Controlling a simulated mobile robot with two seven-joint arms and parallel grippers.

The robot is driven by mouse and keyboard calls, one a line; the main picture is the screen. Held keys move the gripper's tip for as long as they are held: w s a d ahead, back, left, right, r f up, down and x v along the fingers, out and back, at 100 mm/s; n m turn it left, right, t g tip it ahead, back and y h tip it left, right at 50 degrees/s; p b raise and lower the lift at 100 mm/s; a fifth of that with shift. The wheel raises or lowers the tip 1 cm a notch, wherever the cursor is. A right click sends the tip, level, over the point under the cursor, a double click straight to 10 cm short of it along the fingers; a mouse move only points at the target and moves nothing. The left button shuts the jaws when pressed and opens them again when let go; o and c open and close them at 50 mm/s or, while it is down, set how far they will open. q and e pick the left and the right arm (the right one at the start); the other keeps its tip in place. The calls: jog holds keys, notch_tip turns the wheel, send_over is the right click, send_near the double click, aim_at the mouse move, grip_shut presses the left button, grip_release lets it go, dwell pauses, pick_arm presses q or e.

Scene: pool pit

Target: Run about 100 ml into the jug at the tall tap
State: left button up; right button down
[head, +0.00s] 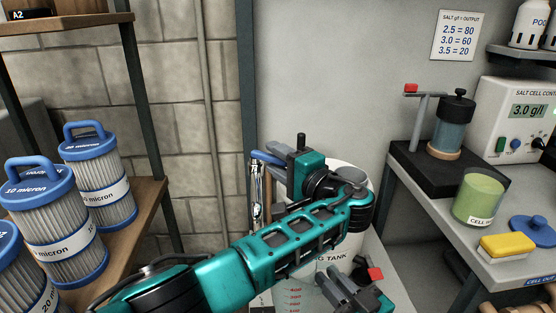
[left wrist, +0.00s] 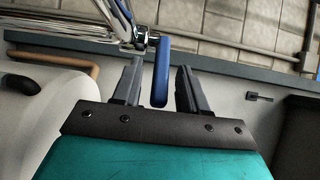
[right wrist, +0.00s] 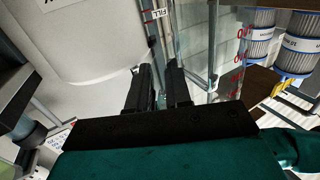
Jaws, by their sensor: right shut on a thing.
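The tall tap (head: 257,190) is a chrome column beside the white tank, with a blue lever (left wrist: 161,72) on top. My left gripper (head: 284,172) is at the lever; in the left wrist view its open fingers (left wrist: 158,85) stand on either side of it with gaps. The clear jug (head: 302,297) with red scale marks is low in the head view, partly hidden by my left arm. My right gripper (right wrist: 162,88) is shut on the jug, whose red marks show right of the fingers. The tap's outlet and any water in the jug are unclear.
The white tank (head: 345,171) stands right behind my left arm. Shelves with blue-capped filter cartridges (head: 95,180) are at left. The right bench holds a green cup (head: 480,198), a yellow sponge (head: 507,247) and a salt cell controller (head: 520,110).

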pick_arm(q)
jog(key=shift+s, duration=0.1)
jog(key=shift+v, duration=3.65)
pick_arm(e)
jog(key=w+a, duration=0.5)
jog(key=a, duration=0.1)
